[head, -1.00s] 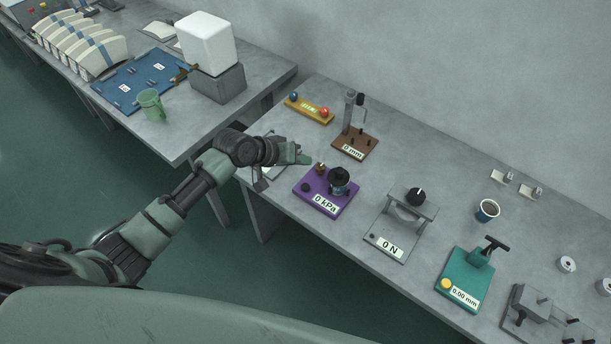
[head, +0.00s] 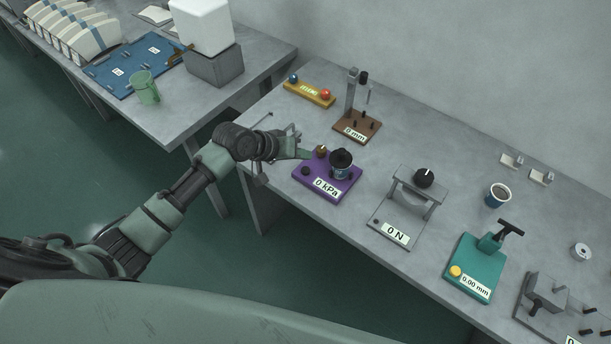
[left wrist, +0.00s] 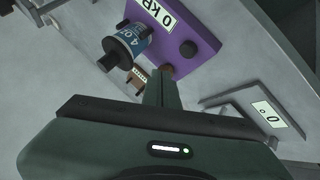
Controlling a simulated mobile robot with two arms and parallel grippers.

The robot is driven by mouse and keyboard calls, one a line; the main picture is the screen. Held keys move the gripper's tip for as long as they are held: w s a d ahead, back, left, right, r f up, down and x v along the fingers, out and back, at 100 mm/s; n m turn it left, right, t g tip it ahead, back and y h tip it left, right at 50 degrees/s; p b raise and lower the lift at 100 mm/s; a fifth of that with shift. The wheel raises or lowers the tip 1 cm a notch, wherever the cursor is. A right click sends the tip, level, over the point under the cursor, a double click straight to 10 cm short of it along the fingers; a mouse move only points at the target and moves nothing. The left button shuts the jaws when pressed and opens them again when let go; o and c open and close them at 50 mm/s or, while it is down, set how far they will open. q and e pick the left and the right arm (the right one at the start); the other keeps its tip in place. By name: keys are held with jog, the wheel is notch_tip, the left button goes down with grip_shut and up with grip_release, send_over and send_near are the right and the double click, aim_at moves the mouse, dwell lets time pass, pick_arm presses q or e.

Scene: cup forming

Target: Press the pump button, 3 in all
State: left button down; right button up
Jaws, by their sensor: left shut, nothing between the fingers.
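The purple pump unit (head: 318,194) stands on the right table with a "0 kPa" display (head: 326,187). The black knob (left wrist: 188,48) is further off. My right gripper is out of view.
A yellow unit (head: 309,92) and a brown "0 mm" stand (head: 357,128) are behind the pump. A grey "0 N" frame (head: 396,220) and a teal unit (head: 473,267) stand to its right. A grey device (left wrist: 256,108) is beside the fingers.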

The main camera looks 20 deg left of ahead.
aim_at(303, 171)
pick_arm(q)
notch_tip(303, 171, down, 3)
jog(key=shift+b, duration=0.45)
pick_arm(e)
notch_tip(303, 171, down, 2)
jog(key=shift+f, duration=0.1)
pick_arm(q)
jog(key=shift+f, duration=0.15)
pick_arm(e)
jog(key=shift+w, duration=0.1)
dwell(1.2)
pick_arm(q)
jog(key=shift+f, duration=0.3)
jog(key=shift+f+b, duration=0.3)
jog(key=shift+f, duration=0.3)
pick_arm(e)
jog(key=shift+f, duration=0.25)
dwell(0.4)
pick_arm(q)
jog(key=shift+r, duration=0.1)
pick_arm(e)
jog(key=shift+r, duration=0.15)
pick_arm(q)
jog(key=shift+r+p, duration=0.9)
jog(key=shift+p, duration=0.15)
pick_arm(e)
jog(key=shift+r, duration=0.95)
